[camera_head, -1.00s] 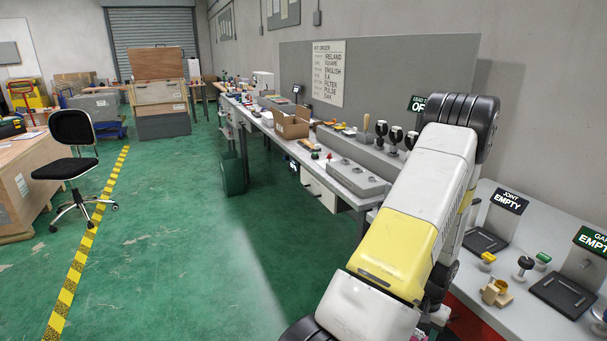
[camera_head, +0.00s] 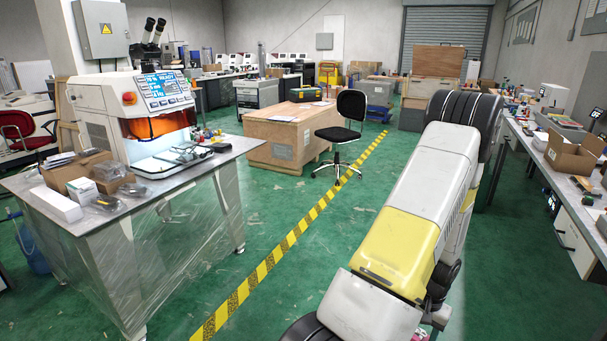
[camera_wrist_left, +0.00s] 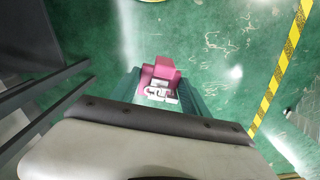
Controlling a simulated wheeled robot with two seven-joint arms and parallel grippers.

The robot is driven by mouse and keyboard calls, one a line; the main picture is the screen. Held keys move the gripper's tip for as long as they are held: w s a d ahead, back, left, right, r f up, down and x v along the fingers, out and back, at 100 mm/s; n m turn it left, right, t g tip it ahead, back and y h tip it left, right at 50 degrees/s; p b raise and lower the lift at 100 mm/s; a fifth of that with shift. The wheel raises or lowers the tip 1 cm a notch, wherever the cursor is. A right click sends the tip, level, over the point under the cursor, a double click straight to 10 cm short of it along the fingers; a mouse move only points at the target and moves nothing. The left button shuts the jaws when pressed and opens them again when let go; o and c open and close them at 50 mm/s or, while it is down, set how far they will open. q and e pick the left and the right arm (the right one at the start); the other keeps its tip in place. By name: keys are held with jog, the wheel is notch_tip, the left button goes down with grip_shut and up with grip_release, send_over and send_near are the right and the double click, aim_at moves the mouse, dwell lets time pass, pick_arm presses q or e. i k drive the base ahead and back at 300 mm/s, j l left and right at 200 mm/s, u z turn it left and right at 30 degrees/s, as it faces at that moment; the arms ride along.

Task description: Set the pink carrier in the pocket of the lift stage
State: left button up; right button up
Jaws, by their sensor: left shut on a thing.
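In the left wrist view, my left gripper (camera_wrist_left: 160,88) is shut on the pink carrier (camera_wrist_left: 163,72). The carrier is a pink block with a white and grey part on its near side, held between two dark green fingers above the green floor. Part of it is hidden by the gripper body. In the head view, a white machine (camera_head: 98,112) with a blue screen and an orange-hooded, lit opening stands on the left table. A flat metal fixture (camera_head: 185,153) lies at its front; I cannot tell whether this is the lift stage or see a pocket. My right gripper is not in view.
The left table (camera_head: 150,190) has wrapped sides and holds boxes (camera_head: 82,172) near its front left. A wooden crate (camera_head: 290,140) and a black chair (camera_head: 342,130) stand beyond. A long bench (camera_head: 560,185) runs along the right. Green floor with a yellow-black stripe (camera_head: 290,240) lies between.

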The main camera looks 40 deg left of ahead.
aim_at(187, 145)
jog(key=i+j+u, duration=0.1)
jog(key=u, duration=0.4)
jog(key=i+j+u, duration=0.15)
jog(key=u, duration=0.3)
jog(key=i+j+u, duration=0.15)
jog(key=u, duration=0.35)
jog(key=i+u, duration=0.2)
jog(key=u, duration=0.3)
jog(key=i+l+u, duration=0.15)
jog(key=i+u, duration=0.25)
jog(key=i+l+u, duration=1.1)
jog(key=k, duration=0.05)
